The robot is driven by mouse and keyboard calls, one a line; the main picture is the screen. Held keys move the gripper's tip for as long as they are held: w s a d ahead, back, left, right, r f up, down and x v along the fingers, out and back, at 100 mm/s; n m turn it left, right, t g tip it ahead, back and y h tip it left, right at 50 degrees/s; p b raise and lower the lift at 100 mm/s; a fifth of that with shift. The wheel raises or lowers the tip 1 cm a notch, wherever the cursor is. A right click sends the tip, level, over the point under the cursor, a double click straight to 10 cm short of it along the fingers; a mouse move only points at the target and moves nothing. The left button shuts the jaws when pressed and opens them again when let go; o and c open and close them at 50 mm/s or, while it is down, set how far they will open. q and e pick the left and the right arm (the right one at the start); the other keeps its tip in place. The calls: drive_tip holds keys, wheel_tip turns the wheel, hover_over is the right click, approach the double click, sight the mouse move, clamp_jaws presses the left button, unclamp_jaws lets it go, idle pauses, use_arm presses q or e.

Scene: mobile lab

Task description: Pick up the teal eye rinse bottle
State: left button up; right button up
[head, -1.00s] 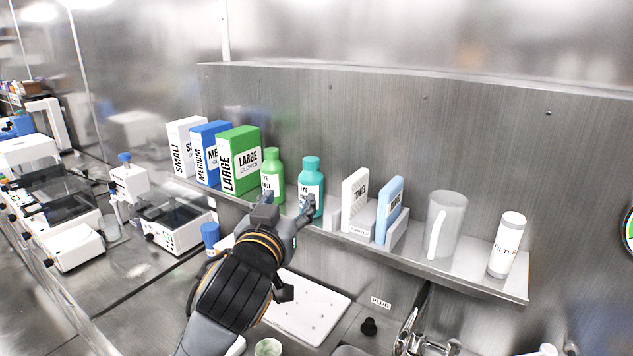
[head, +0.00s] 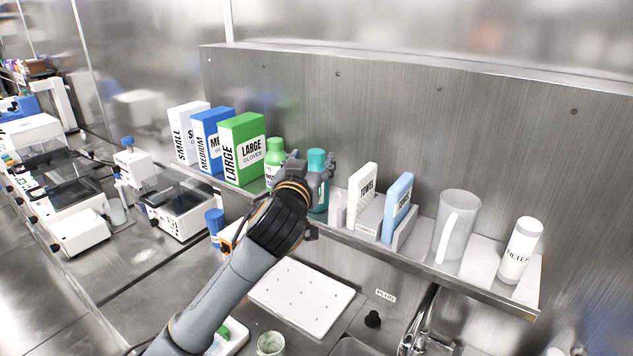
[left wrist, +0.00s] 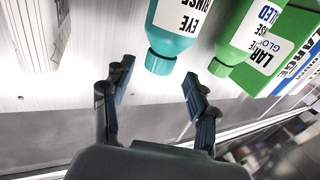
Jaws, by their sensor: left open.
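The teal eye rinse bottle (head: 316,160) stands upright on the wall shelf, partly hidden by my gripper in the head view. In the left wrist view the teal bottle (left wrist: 180,24) appears upside down, its cap near the gap between the fingers. In the left wrist view the left gripper (left wrist: 158,84) is open and empty, a finger to either side of the cap. Contact cannot be made out. My right gripper is not in view.
A green bottle (head: 275,152) stands close left of the teal one, beside the green glove box (head: 242,150). White and blue towel packs (head: 396,205) stand to the right, then a clear jug (head: 456,225) and a filter bottle (head: 520,250). The steel wall is close behind.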

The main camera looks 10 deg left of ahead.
sight(315, 158)
use_arm(q)
drive_tip(key=w+p, duration=0.1)
drive_tip(key=w, duration=0.2)
drive_tip(key=shift+w+f, duration=0.15)
drive_tip(key=shift+w, duration=0.15)
drive_tip(key=shift+w+f, duration=0.15)
drive_tip(key=shift+w, duration=0.2)
drive_tip(key=shift+s+d, duration=0.1)
drive_tip(key=shift+c, duration=0.2)
drive_tip(key=c, duration=1.1)
clamp_jaws()
